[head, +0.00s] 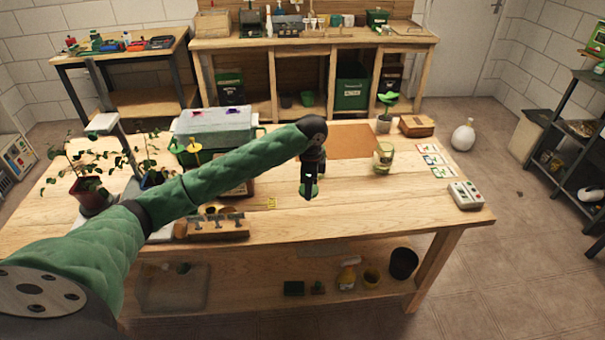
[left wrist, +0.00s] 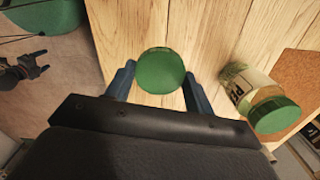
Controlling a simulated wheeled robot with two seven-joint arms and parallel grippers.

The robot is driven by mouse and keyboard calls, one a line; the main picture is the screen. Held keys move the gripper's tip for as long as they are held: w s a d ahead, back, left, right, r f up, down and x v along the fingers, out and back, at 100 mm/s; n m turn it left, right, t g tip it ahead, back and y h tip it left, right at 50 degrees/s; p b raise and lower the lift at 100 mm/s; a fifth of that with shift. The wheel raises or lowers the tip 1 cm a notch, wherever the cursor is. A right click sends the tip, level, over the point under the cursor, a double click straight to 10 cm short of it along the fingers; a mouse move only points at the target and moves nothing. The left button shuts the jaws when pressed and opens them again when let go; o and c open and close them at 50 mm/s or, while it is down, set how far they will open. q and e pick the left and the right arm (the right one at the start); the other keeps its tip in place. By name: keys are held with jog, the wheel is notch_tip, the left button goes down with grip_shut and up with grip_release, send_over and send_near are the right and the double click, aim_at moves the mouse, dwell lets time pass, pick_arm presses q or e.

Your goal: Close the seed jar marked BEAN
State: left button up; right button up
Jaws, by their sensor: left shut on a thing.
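My left gripper (head: 309,190) is shut on a round green lid (left wrist: 160,71), with one finger on each side. The lid also shows in the head view (head: 315,188), over the middle of the table. A glass jar (head: 384,158) with a green lid on it stands to the right; in the left wrist view this jar (left wrist: 243,88) has a label with letters like "PE". I see no label reading BEAN; my arm and the held lid hide parts of the table. A dark gripper (left wrist: 22,75), apparently my right one, is small at the wrist view's left edge, over the floor.
A brown thing (head: 238,190) is partly hidden behind my left arm. A wooden block with pegs (head: 218,229) is near the front edge. A brown mat (head: 352,141), seed cards (head: 434,160) and a white device (head: 465,195) lie right.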

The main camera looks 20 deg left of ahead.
pick_arm(q)
jog(key=s+d+f+n, duration=0.1)
jog(key=s+d+n, duration=0.8)
jog(key=n, duration=0.4)
jog(key=shift+s+f+n, duration=0.15)
jog(key=shift+s+n, duration=0.25)
jog(key=shift+s, duration=0.3)
